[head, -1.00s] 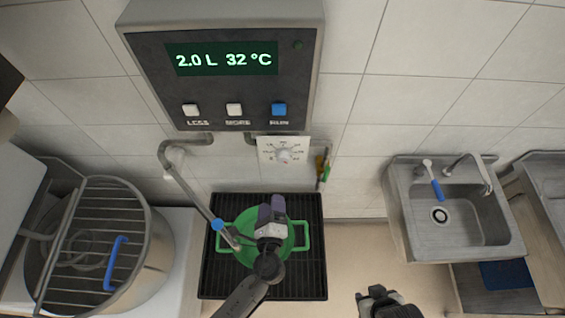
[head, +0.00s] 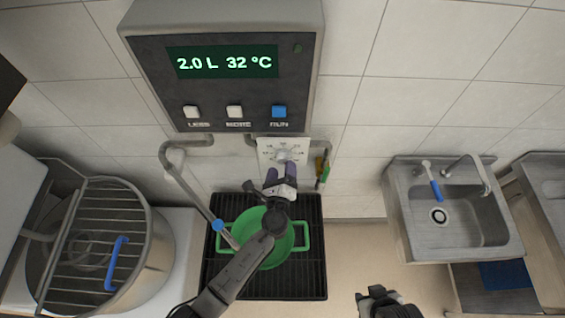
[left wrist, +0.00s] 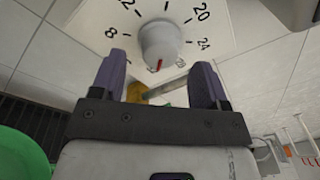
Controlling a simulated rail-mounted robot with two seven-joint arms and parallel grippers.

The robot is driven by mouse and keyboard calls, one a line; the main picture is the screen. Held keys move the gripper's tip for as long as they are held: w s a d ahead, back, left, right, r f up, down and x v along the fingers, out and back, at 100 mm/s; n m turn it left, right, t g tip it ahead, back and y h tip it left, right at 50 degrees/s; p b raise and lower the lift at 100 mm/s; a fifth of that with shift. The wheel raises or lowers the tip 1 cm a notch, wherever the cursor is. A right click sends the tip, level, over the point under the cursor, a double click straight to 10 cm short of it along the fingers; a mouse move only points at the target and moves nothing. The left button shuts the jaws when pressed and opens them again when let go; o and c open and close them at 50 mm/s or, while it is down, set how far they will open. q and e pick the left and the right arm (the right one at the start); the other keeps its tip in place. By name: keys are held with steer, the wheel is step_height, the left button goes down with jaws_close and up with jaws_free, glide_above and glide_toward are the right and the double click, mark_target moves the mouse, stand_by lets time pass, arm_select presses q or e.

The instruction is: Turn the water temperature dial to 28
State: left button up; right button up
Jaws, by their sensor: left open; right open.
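The water temperature dial is a white knob (left wrist: 160,42) on a white plate with numbers (head: 270,145), below the control box. The box's display (head: 222,63) reads 2.0 L 32 °C. In the left wrist view the knob's red mark points down toward my gripper; 8, 12, 20 and 24 are legible, and a number near the mark is too blurred to read. My left gripper (head: 281,173) is open just below the knob, its purple fingers spread to either side and apart from it in the wrist view (left wrist: 158,68). My right gripper (head: 376,294) is open and empty at the bottom.
LESS (head: 191,112), MORE (head: 234,112) and RUN (head: 279,111) buttons sit above the dial. A green pot (head: 246,256) stands on a black grate (head: 313,270) under my left arm. A pipe (head: 188,190) runs left of the dial. A sink (head: 462,215) is at right.

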arm_select(q)
steer(key=shift+w+d, duration=0.15)
steer(key=shift+w, duration=1.15)
steer(key=shift+f, duration=0.1)
steer(key=c, duration=0.9)
